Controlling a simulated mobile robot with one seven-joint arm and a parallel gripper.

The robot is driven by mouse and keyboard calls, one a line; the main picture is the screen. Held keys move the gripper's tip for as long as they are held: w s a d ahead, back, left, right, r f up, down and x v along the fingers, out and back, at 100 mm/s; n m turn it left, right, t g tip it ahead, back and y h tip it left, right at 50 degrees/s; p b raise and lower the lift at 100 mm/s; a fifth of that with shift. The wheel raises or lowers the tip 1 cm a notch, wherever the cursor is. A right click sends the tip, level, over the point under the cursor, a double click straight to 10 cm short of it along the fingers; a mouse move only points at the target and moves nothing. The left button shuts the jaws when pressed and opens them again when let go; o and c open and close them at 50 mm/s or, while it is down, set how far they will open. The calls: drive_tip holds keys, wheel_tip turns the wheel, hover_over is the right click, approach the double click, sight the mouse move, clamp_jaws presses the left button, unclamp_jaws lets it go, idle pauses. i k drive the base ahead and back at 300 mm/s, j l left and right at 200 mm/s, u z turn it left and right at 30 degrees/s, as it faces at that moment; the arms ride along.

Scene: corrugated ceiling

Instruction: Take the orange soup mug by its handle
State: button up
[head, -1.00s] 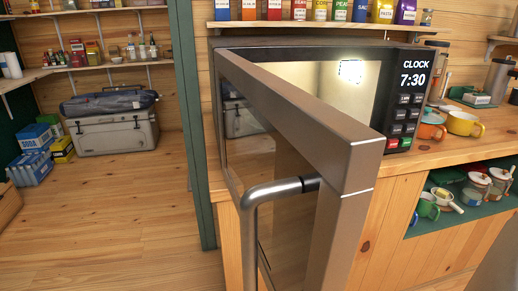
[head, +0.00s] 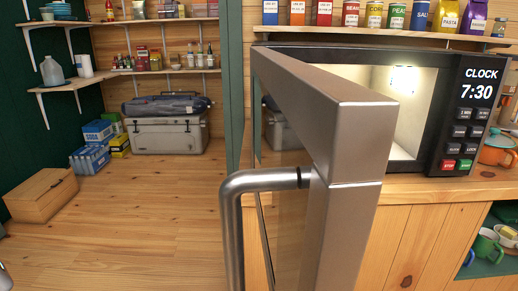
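The orange soup mug (head: 496,157) stands on the wooden counter at the right edge of the head view, just right of the microwave. It is partly cut off by the frame edge and partly hidden by the microwave's corner. I cannot make out its handle clearly. My gripper is not in view.
The microwave (head: 447,110) stands open and lit. Its door (head: 335,120) swings toward me, with a thick metal handle (head: 232,215) close in front. A green mug (head: 485,248) sits on the shelf below the counter. Open floor (head: 140,215) lies left, with a wooden box (head: 42,194).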

sight(490, 155)
drive_tip(key=k, duration=0.2)
drive_tip(key=k+l+z, duration=0.1)
drive_tip(key=k+z, duration=0.4)
drive_tip(key=l+z, duration=0.1)
drive_tip(key=z, duration=0.3)
drive_tip(key=i+z, duration=0.15)
drive_tip(key=z, duration=0.2)
drive_tip(key=i+z, duration=0.1)
drive_tip(key=z, duration=0.3)
drive_tip(key=i+l, duration=0.15)
drive_tip(key=i, duration=0.45)
drive_tip(key=i+l, duration=0.1)
drive_tip(key=i, duration=0.55)
drive_tip(key=i+l, duration=0.15)
drive_tip(key=i, duration=0.45)
